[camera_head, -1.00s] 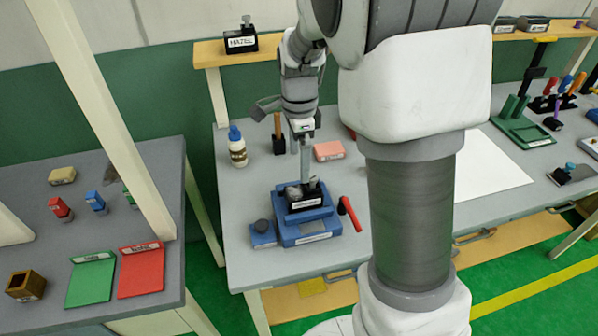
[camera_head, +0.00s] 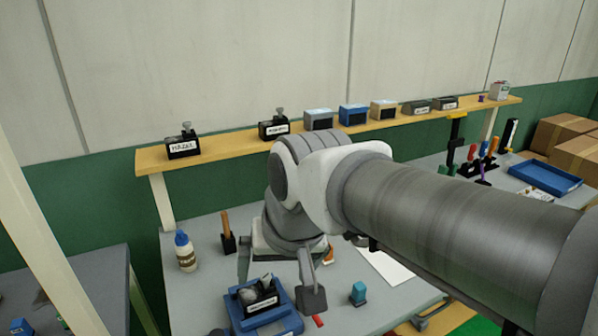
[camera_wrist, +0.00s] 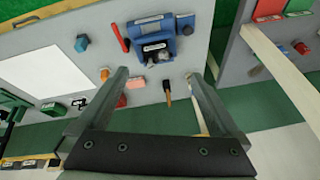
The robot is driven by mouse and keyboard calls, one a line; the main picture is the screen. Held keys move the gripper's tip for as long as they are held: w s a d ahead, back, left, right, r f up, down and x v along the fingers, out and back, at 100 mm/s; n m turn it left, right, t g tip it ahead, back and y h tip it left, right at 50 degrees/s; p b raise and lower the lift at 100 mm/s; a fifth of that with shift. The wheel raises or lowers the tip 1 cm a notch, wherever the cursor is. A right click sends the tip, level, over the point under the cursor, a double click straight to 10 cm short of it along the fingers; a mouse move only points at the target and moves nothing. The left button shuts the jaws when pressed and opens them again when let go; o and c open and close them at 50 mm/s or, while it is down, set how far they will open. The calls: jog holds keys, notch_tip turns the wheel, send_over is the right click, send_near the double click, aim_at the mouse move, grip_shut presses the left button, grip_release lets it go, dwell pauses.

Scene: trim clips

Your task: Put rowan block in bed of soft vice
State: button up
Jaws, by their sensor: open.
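The blue soft vice (camera_head: 292,326) stands on the grey bench, low in the head view, and also shows at the top of the wrist view (camera_wrist: 135,32). A black block (camera_head: 262,304) with a white label and grey knob sits in its bed; the label is too small to read. On the shelf stand a black block labelled HAZEL (camera_head: 183,149) and a similar black block (camera_head: 272,133) whose label I cannot read surely. My gripper (camera_wrist: 157,78) is open and empty in the wrist view, above the bench and apart from the vice. In the head view my arm hides part of the bench.
A glue bottle (camera_head: 185,252) and a wooden-handled tool (camera_head: 227,235) stand left of my arm. A teal block (camera_head: 358,293) lies right of the vice. Several boxes (camera_head: 353,115) line the wooden shelf (camera_head: 225,147). A white sheet (camera_head: 395,268) lies on the bench.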

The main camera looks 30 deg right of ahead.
jog(key=s+n+t, duration=0.1)
jog(key=s+n, duration=0.2)
jog(key=shift+s, duration=0.25)
dwell(1.1)
